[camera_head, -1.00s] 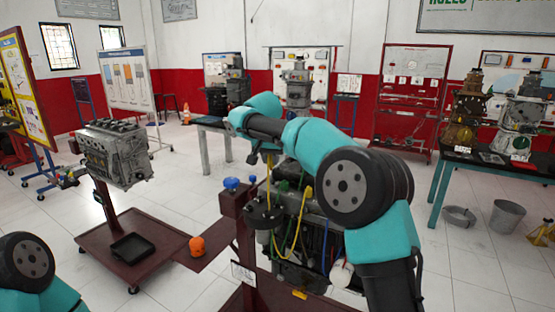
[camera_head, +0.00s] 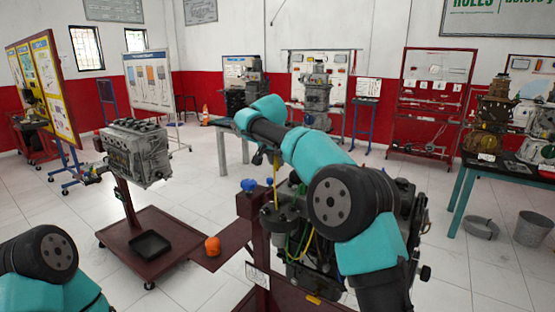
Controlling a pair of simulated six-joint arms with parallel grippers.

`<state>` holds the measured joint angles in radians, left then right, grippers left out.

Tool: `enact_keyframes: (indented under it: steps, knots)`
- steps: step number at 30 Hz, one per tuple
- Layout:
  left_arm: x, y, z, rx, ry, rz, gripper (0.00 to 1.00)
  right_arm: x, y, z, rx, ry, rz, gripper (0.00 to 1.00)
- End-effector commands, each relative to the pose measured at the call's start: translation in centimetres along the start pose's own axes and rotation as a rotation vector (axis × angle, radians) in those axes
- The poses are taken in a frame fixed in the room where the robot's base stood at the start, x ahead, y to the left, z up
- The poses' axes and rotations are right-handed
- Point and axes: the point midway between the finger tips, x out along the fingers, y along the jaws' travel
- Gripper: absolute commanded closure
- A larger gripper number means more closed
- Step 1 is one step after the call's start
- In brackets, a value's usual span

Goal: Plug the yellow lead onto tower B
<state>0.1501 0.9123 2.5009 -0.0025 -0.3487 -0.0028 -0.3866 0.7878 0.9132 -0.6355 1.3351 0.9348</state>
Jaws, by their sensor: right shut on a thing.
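My right gripper (camera_head: 265,158) points down over the engine (camera_head: 335,262) on the red stand, small and partly hidden by its own arm. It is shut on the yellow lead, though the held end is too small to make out. A lower stretch of the yellow lead (camera_head: 307,246) hangs in front of the engine, close to a green lead (camera_head: 289,246). A dark round part (camera_head: 283,217) sits at the engine's left side, below the gripper. My right arm covers much of the engine top. I cannot pick out tower B. My left gripper is out of view.
Open floor lies between the stands and the right bench.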

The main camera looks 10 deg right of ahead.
Motion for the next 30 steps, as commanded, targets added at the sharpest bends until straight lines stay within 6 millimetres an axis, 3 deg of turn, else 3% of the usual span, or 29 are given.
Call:
enact_keyframes:
  steps: [30]
  knots:
    - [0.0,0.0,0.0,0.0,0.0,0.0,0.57,4.3,0.1,1.7,0.0,0.0,0.0,1.0]
